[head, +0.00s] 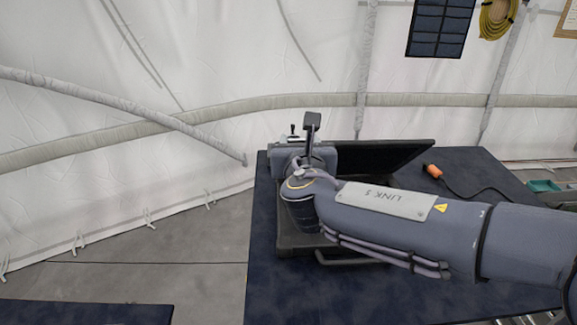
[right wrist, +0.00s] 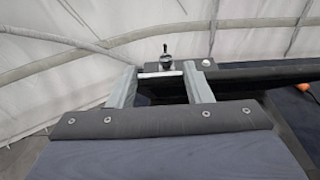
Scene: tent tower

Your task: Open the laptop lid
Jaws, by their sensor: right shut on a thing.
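The dark laptop (head: 330,257) lies on the dark blue table, with a handle along its near edge. Its lid (head: 390,152) is raised and tilted, partly open; my right arm covers much of the base and the lid's left part. My right gripper (right wrist: 160,75) is at the left part of the lid, which also shows in the right wrist view (right wrist: 262,73). Its two fingers stand apart, one on each side of a dark part of the lid. The gripper is shut on the lid; the exact contact is hard to make out. My left gripper is not in view.
The table (head: 283,300) has free room in front of the laptop. An orange-ended cable (head: 433,170) lies to its right. A teal item (head: 543,186) is at the far right. White tent walls with grey tubes stand behind.

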